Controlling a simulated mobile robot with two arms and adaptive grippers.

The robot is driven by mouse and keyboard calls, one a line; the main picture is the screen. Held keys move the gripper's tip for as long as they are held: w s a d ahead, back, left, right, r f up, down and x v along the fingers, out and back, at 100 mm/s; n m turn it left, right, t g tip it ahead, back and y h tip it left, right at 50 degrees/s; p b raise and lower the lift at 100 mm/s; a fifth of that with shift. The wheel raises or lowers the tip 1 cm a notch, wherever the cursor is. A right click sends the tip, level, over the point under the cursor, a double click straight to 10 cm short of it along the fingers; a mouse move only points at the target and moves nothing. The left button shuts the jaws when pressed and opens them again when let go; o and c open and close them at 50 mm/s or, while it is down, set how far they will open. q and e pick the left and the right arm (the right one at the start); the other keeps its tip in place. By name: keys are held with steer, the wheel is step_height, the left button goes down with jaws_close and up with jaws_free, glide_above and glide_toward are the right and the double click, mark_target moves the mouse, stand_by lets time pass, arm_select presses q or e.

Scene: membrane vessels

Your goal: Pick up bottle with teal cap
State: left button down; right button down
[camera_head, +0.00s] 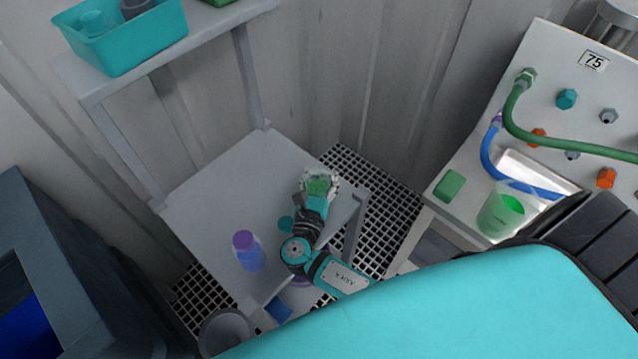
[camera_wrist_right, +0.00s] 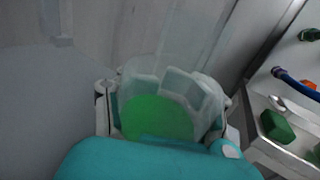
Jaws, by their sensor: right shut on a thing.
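My right gripper (camera_head: 319,184) is above the small grey table (camera_head: 210,190), near its right side. It is shut on a clear vessel with green contents (camera_wrist_right: 158,118), which fills the middle of the wrist view; in the head view the green shows between the fingers. No cap can be made out on this vessel. A small round teal thing (camera_head: 286,223), perhaps a cap, shows on the table just left of my right wrist; whether a bottle is under it I cannot tell. A bottle with a purple cap (camera_head: 248,252) and blue contents stands further left. My left gripper is out of view.
A teal bin (camera_head: 120,50) sits on the shelf above the table. At the right, a panel bench (camera_head: 470,160) carries a green block (camera_head: 449,186), a clear beaker with green contents (camera_head: 508,209), and hoses. A grey bowl (camera_head: 226,332) is at the lower left. The table's left part is clear.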

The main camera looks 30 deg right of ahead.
steer(key=shift+r, duration=0.1)
steer(key=shift+r, duration=0.6)
step_height(320, 180, up, 2)
steer(key=shift+r, duration=0.2)
steer(key=r+b+v, duration=0.1)
steer(key=b+v, duration=0.1)
steer(key=v, duration=1.4)
steer(key=shift+w+a+r+b, duration=0.15)
steer(key=shift+w+a+b, duration=0.15)
steer(key=shift+w+a, duration=0.1)
